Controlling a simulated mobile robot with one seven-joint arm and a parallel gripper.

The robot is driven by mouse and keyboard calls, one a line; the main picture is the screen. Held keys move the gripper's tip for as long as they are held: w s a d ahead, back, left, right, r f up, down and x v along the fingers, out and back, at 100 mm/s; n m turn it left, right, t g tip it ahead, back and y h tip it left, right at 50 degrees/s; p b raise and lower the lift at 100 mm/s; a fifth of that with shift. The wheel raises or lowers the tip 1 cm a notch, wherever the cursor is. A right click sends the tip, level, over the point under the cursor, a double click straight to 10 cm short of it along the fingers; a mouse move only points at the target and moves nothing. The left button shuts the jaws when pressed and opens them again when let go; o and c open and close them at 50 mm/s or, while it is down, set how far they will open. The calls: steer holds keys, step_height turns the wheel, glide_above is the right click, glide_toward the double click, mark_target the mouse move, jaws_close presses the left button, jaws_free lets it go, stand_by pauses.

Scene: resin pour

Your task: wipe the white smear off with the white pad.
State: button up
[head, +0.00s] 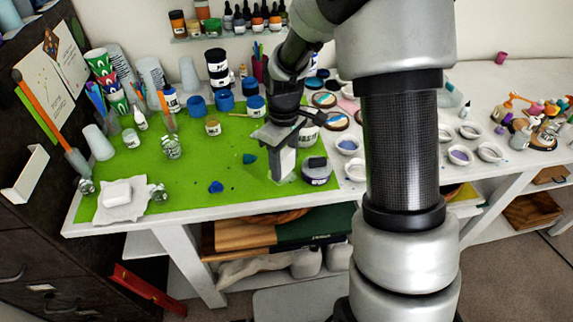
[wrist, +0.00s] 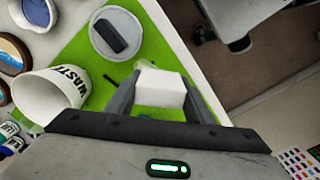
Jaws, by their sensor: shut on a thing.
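My gripper (head: 283,174) points down at the green mat (head: 232,178), near its front right part. In the wrist view my gripper (wrist: 162,92) is shut on a white block-shaped pad (wrist: 160,87), held between the two grey fingers. The pad is low at the mat; I cannot tell whether it touches. A faint pale patch (head: 292,179), perhaps the white smear, shows on the mat beside the fingertips. The pad and gripper hide part of that area.
Another white block (head: 117,192) lies on a crumpled cloth (head: 135,207) at the left. Blue bits (head: 216,187) dot the open mat between.

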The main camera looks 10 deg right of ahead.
steer(key=shift+r+p, duration=0.7)
steer(key=shift+r, duration=0.65)
